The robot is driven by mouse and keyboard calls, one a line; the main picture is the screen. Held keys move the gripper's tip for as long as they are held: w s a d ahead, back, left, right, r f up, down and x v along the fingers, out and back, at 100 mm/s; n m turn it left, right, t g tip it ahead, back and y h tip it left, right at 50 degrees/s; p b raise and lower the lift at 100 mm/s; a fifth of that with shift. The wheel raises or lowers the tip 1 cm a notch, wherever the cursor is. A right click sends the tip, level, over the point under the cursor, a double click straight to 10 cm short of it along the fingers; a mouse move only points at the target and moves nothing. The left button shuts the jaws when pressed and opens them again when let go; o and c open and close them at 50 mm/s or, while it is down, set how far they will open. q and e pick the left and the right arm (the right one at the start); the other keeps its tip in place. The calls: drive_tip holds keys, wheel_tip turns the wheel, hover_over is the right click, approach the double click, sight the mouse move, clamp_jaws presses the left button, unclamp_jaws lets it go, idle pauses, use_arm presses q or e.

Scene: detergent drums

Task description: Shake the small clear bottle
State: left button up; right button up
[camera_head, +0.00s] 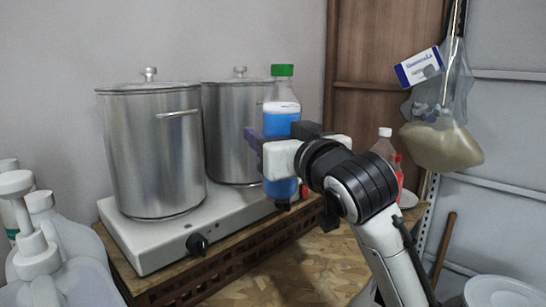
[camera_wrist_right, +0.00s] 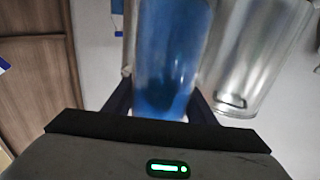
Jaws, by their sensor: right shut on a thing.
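A clear bottle (camera_head: 282,122) with a green cap and blue liquid stands out upright in the head view, in front of the right steel pot. My right gripper (camera_head: 264,145) is shut on its middle, and the gripper covers part of it. The bottle's blue body also fills the upper middle of the right wrist view (camera_wrist_right: 170,50), between the dark fingers. Its base hangs in front of the hot plate's right end; the gap below it is hard to judge. My left gripper is not in view.
Two lidded steel pots (camera_head: 150,150) stand on a white hot plate (camera_head: 160,248) on a wooden rack. White pump bottles (camera_head: 40,235) are at the lower left. A clear white-capped bottle (camera_head: 384,144) and a red bottle (camera_head: 399,170) stand behind my arm. A bag (camera_head: 443,143) hangs at the right.

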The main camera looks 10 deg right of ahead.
wheel_tip(320, 180, down, 7)
drive_tip(key=shift+w+d+f, duration=0.15)
drive_tip(key=shift+d, duration=0.05)
idle(0.8)
